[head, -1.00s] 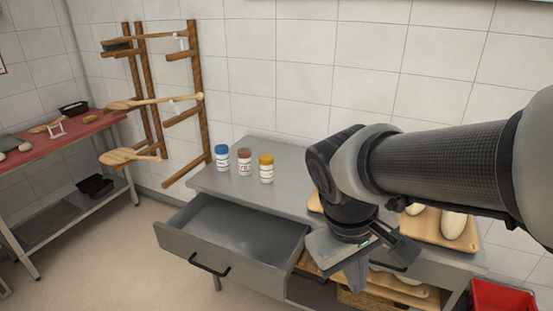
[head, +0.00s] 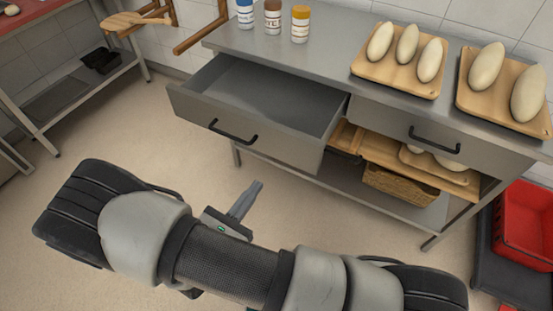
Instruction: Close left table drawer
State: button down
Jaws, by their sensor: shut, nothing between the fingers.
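The left table drawer (head: 270,100) is pulled far out of the grey metal table (head: 335,50) and looks empty. Its front panel has a black bar handle (head: 233,132). My gripper (head: 246,200) shows partly behind my forearm, in front of and below the drawer, apart from it. Its visible finger part points up toward the drawer and the gripper is shut with nothing held. The rest of the gripper is hidden by my arm. The right drawer (head: 430,135) is closed, with its own black handle (head: 434,141).
Several jars (head: 272,17) stand at the table's back left. Wooden boards with dough (head: 400,68) lie on the right of the top. A wicker basket (head: 400,186) is on the lower shelf. Red crates (head: 525,225) stand at right. The floor (head: 120,130) left of the drawer is clear.

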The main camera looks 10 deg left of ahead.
jog(key=b, duration=0.1)
send_near(282, 148)
jog(key=shift+n, duration=0.4)
jog(key=x, duration=0.6)
jog(key=shift+w+d, duration=0.15)
jog(key=shift+w, duration=0.05)
jog(key=b+x, duration=0.1)
jog(key=x, duration=1.2)
jog(key=b+x, duration=0.2)
jog(key=x, duration=1.1)
jog(key=shift+w+r, duration=0.2)
jog(key=shift+w, duration=0.2)
jog(key=shift+w+b, duration=0.25)
jog(key=shift+b, duration=0.05)
jog(key=shift+w+r, duration=0.15)
jog(key=shift+r, duration=0.15)
